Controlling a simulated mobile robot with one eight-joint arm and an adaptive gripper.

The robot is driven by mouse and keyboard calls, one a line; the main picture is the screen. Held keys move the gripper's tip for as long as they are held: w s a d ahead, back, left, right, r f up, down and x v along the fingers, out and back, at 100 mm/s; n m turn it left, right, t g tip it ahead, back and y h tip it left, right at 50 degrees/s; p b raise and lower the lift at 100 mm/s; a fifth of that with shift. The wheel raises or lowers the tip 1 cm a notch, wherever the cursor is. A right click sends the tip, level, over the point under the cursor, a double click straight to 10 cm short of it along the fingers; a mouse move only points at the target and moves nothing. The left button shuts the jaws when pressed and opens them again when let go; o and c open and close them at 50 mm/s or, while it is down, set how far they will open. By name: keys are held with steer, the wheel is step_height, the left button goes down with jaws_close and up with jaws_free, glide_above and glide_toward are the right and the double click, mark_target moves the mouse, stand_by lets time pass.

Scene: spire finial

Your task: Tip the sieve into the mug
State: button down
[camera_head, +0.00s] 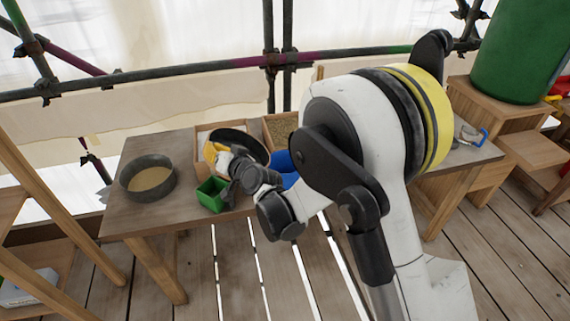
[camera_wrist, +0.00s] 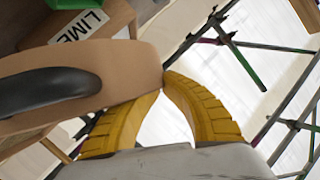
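The sieve (camera_head: 240,144), a round thing with a dark inside, is held above the open bins on the table. In the wrist view the sieve (camera_wrist: 110,62) has a tan wall and a dark oval opening. My gripper (camera_head: 212,151) has yellow fingers at its left side. In the wrist view the fingertips of my gripper (camera_wrist: 163,78) close on the right end of the tan wall. A blue rounded thing (camera_head: 284,168) beside the bins may be the mug. My arm hides most of it, so I cannot tell whether it is.
A dark round pan (camera_head: 148,179) with tan powder stands at the table's left. A green square box (camera_head: 211,195) sits at the front edge. Wooden bins (camera_head: 281,126) are behind, and a LIME label (camera_wrist: 80,24) shows. A clear and blue item (camera_head: 470,135) lies right.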

steer(key=s+a+f+n+h+b, duration=0.2)
steer(key=a+f+n+h+b, duration=0.2)
steer(key=a+f+b, duration=0.1)
steer(key=shift+a+f+n+t, duration=0.4)
steer(key=shift+a+f, duration=0.05)
steer(key=shift+a, duration=0.55)
